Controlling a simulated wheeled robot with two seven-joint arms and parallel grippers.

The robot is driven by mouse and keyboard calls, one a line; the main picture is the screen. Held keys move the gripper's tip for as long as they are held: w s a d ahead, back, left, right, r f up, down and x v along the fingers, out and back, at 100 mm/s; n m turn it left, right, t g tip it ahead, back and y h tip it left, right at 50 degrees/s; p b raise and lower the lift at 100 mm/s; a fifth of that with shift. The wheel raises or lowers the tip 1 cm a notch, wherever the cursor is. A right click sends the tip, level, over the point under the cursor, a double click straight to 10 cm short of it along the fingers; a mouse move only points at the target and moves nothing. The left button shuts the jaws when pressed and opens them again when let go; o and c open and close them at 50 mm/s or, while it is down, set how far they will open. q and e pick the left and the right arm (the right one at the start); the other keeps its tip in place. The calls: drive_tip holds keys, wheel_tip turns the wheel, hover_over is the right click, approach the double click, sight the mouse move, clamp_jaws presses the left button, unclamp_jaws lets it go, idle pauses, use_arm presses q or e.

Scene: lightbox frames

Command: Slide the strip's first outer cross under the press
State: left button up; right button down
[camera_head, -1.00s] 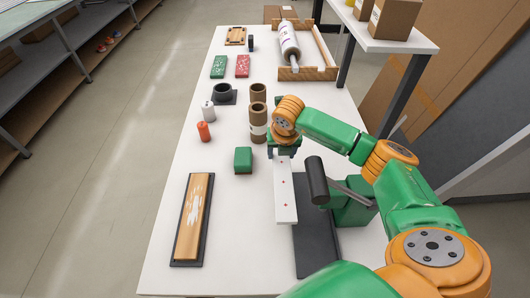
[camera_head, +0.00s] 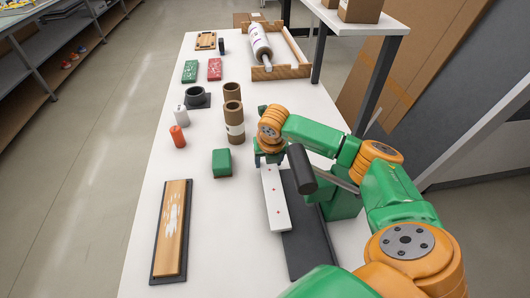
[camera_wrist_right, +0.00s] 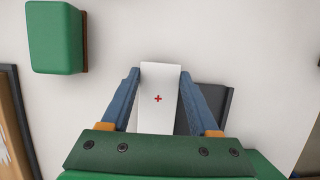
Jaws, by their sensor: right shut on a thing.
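The strip (camera_head: 274,198) is long and white with small red crosses. It lies lengthwise at the left edge of the press's dark base. In the right wrist view the strip (camera_wrist_right: 158,120) shows one red cross and overlaps the dark base. My right gripper (camera_head: 268,160) is shut on the strip's far end. In the right wrist view its blue fingers (camera_wrist_right: 159,76) flank the strip. The press (camera_head: 343,203) has a green body, a dark base (camera_head: 308,238) and a black cylindrical handle (camera_head: 301,168). The handle and my arm hide part of the press. My left gripper is out of view.
A green block (camera_head: 222,163) stands left of the strip, also in the right wrist view (camera_wrist_right: 55,36). A wooden board (camera_head: 172,228) on a dark plate lies at the left. Brown tubes (camera_head: 234,120) stand farther back. White table is clear between board and strip.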

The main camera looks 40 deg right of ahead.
drive_tip(key=shift+s+d+f, duration=0.1)
drive_tip(key=shift+d+f, duration=0.1)
drive_tip(key=shift+f, duration=0.2)
drive_tip(key=shift+s+d, duration=0.3)
drive_tip(key=shift+d, duration=0.2)
drive_tip(key=shift+s+d, duration=0.25)
drive_tip(key=shift+d, duration=0.2)
drive_tip(key=shift+s+d+b, duration=0.3)
drive_tip(key=shift+s+d, duration=0.1)
drive_tip(key=shift+d, duration=0.35)
drive_tip(key=shift+s+d+b, duration=0.3)
drive_tip(key=shift+s+d, duration=0.1)
drive_tip(key=shift+d, duration=0.35)
drive_tip(key=shift+s+d+b, duration=0.3)
drive_tip(key=shift+s+d, duration=0.1)
drive_tip(key=shift+d, duration=0.35)
drive_tip(key=shift+c, duration=0.3)
unclamp_jaws()
drive_tip(key=shift+r, duration=0.1)
